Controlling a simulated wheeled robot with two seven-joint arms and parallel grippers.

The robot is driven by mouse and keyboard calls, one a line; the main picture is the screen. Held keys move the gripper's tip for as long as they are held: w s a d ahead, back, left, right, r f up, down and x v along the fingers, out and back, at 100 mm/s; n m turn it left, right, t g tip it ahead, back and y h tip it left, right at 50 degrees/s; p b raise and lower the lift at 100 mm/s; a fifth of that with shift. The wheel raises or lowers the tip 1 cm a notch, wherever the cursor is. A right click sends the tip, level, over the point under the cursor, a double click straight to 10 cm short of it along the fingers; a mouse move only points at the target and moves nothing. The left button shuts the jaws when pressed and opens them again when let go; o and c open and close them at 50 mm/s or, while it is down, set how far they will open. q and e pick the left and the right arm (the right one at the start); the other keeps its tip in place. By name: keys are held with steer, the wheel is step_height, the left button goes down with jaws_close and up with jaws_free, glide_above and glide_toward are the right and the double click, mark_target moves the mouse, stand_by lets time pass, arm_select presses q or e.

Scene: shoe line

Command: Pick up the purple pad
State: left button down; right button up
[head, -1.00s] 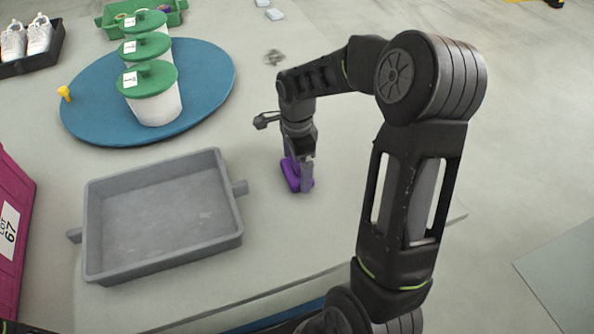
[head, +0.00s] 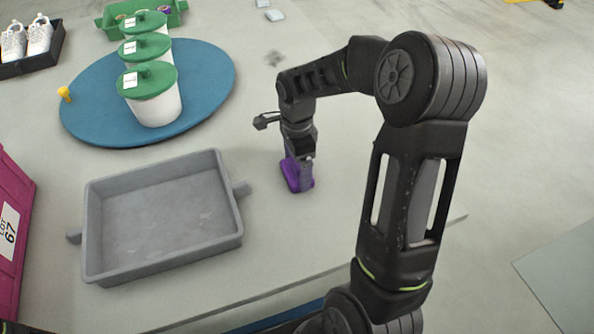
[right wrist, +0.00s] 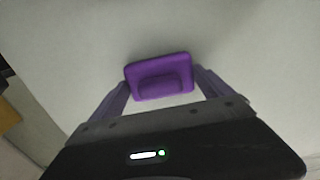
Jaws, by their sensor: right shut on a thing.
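The purple pad (head: 290,175) is on the grey table, to the right of the grey tray, partly hidden by my right gripper (head: 303,186). In the right wrist view the pad (right wrist: 159,66) lies between the fingers of my right gripper (right wrist: 162,92), with a raised block (right wrist: 160,84) on its face. The gripper is shut on the pad, pointing down at it. I cannot tell whether the pad is still touching the table. My left gripper does not show.
A grey two-handled tray (head: 236,232) stands left of the pad. Behind it a blue round board (head: 205,100) bears white tubs with green lids (head: 152,100) and a yellow peg (head: 65,94). A magenta crate (head: 12,255) is at far left. Table around the pad is clear.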

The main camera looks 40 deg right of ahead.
steer(key=shift+r, duration=0.1)
steer(key=shift+r, duration=0.45)
step_height(320, 180, up, 3)
steer(key=shift+s+f+p, duration=0.1)
steer(key=shift+f+p, duration=0.05)
steer(key=shift+p, duration=0.3)
steer(key=s+a, duration=0.1)
steer(key=s, duration=0.4)
steer(key=s+a, duration=0.2)
steer(key=s, duration=0.4)
steer(key=s+a, duration=0.2)
steer(key=s, duration=0.4)
steer(key=shift+a+f, duration=0.15)
steer(key=shift+a, duration=0.1)
